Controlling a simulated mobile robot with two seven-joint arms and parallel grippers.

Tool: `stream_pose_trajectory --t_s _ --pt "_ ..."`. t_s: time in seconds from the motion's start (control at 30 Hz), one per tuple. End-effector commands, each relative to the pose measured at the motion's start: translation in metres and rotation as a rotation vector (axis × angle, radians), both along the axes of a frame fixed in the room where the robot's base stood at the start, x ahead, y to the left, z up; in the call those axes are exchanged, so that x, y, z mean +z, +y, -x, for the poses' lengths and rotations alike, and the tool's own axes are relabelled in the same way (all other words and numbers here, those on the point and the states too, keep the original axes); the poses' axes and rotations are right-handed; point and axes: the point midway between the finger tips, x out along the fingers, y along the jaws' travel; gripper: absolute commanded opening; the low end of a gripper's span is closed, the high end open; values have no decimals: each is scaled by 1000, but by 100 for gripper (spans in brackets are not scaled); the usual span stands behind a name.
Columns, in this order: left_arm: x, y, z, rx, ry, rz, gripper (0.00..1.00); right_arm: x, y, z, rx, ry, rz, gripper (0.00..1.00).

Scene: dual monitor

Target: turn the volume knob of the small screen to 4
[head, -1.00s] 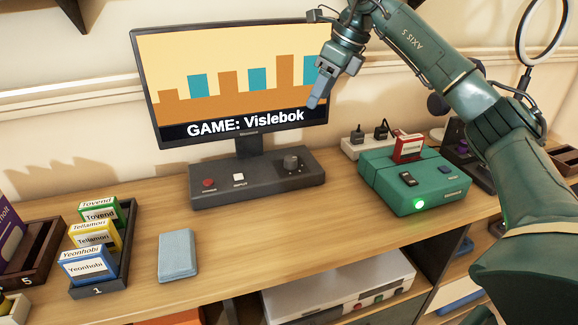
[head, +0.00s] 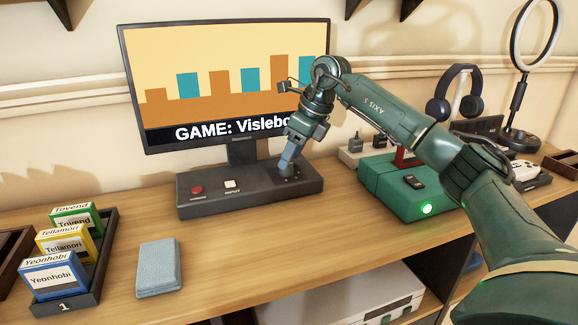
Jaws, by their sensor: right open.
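The small screen (head: 225,75) stands at the back of the desk and shows "GAME: Vislebok", its last letters covered by my arm. Its dark control base (head: 220,205) carries a red button (head: 197,191), a white input button (head: 232,184) and the volume knob at the right. My right gripper (head: 286,166) points down over the knob's place and hides the knob. I cannot tell whether the fingers touch it, and its setting is not readable. The gripper is open. My left gripper is not in view.
A green console (head: 395,200) with a lit green light and a red cartridge stands right of the base. A blue-grey box (head: 158,267) lies in front. A dark tray (head: 88,290) holds game boxes at left. Headphones (head: 453,95) and a ring light (head: 535,35) are at back right.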

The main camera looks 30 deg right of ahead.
Motion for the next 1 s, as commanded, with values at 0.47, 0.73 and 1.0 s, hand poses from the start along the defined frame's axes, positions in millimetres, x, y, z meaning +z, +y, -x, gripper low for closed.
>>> stream_pose_trajectory --t_s 0.47,0.73,1.0 --pt "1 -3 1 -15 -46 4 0 -20 6 -7 0 -1 -1 52" --pt "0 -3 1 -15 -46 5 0 -20 5 -7 0 -1 -1 34" --pt "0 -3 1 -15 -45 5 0 -20 5 -7 0 -1 -1 12"
